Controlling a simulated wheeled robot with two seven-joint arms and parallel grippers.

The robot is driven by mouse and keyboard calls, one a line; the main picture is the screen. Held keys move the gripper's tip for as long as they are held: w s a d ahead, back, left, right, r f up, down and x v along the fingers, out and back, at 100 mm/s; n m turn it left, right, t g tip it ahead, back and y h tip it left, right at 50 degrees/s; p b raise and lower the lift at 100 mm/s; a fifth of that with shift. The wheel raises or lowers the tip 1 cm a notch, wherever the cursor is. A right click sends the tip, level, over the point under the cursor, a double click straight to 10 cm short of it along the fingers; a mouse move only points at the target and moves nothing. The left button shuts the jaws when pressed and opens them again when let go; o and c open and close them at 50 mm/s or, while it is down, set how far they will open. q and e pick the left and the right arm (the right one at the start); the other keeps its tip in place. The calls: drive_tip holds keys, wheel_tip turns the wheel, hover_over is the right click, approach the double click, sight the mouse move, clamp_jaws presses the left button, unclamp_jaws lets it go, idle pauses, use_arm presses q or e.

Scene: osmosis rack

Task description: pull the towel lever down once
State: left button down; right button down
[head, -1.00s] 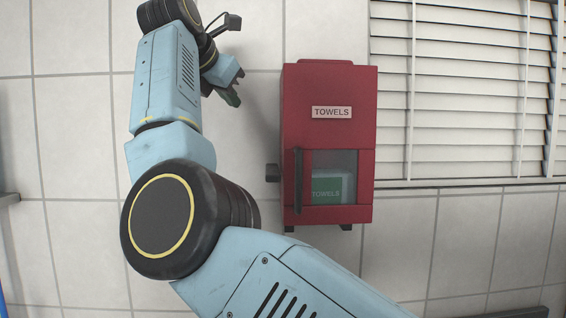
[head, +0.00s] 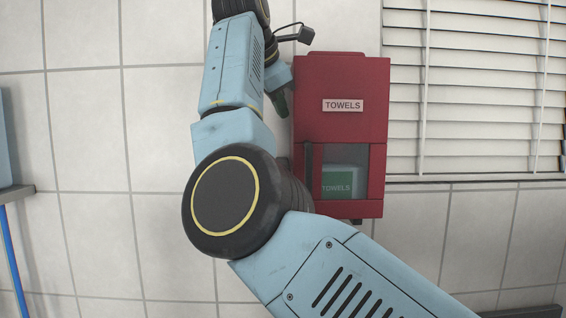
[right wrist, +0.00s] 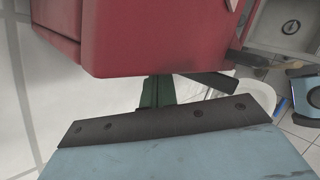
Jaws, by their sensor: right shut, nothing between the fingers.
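The red towel dispenser (head: 342,82) hangs on the tiled wall, with a TOWELS label and a window showing a green-and-white towel pack. A dark upright bar (head: 309,172), which looks like the lever, runs along the left of the window. A dark part on the dispenser's left side is mostly hidden behind my right arm. My right gripper (head: 280,103) is shut and empty, just left of the dispenser's upper body in the picture. In the right wrist view its dark green fingers (right wrist: 158,92) show below the red dispenser (right wrist: 150,35); I cannot tell whether they touch it.
White window blinds (head: 460,90) are right of the dispenser. The right wrist view shows a sink (right wrist: 285,28) at the upper right.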

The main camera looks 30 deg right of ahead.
sight(286, 160)
wheel_tip(286, 160, down, 3)
drive_tip(key=shift+r, duration=0.1)
wheel_tip(286, 160, down, 2)
drive_tip(key=b, duration=0.2)
drive_tip(key=shift+f+b, duration=0.25)
drive_tip(key=shift+b, duration=0.15)
drive_tip(key=shift+f+b, duration=0.55)
drive_tip(key=shift+f, duration=0.4)
idle(0.4)
drive_tip(key=shift+f, duration=0.15)
drive_tip(key=shift+f, duration=0.3)
